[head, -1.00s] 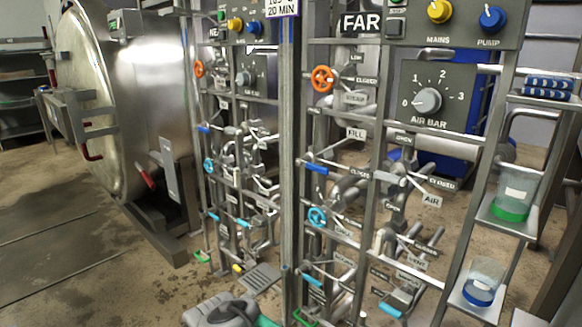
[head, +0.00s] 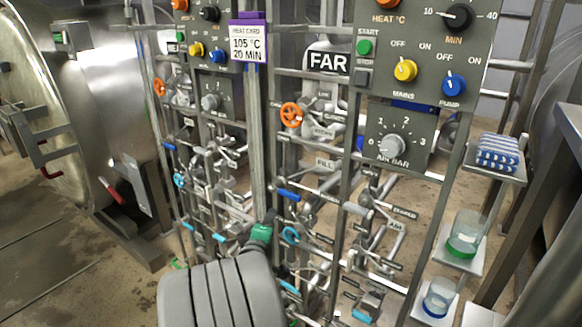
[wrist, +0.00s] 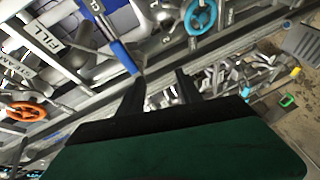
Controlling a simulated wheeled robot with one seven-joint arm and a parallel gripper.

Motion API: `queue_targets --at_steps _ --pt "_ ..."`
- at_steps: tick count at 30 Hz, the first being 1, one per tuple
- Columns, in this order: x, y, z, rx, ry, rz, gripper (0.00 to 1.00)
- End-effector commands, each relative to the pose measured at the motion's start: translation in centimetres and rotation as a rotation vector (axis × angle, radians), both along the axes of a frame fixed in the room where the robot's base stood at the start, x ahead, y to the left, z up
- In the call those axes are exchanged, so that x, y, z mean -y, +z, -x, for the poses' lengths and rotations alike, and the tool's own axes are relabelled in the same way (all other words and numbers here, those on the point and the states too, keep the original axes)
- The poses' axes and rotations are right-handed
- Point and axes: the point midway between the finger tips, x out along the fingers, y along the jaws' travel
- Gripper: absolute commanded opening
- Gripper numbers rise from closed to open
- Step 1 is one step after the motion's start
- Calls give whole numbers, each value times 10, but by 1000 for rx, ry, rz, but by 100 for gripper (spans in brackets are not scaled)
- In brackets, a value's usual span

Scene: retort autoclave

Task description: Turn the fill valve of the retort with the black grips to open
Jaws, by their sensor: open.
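On the FAR panel in the head view, a FILL label (head: 325,163) hangs above a valve with a blue lever (head: 288,194). In the wrist view, the FILL label (wrist: 45,38) is at the upper left. The blue lever (wrist: 108,35) runs slantwise beside it, with a partly seen "CL" label near it. My gripper (wrist: 160,90) is open and empty, its dark fingers just below the lever's lower end; I see no contact. In the head view my green gripper body (head: 262,233) is below and left of the lever, and its fingertips are hard to make out. No black grips can be made out.
A steel retort (head: 85,100) with red grips stands at the left. A steel post (head: 250,130) separates the panels. An orange handwheel (head: 291,115) sits above the blue lever, a light-blue one (head: 291,235) below. Shelves with beakers (head: 466,235) stand at the right.

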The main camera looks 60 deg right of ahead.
Motion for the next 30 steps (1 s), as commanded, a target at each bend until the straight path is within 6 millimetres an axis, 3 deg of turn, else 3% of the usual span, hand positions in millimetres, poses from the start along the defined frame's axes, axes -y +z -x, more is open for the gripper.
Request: queue_targets --at_steps 1,3,6,18,28,30 --pt "14 23 21 -59 -22 79 42" --pt "24 35 36 -125 -32 167 42" --pt "32 40 43 -164 -37 220 42" --pt "96 37 27 -161 -36 220 42" --pt "104 38 24 -160 -33 220 42" --pt "103 38 24 -160 -33 220 36"
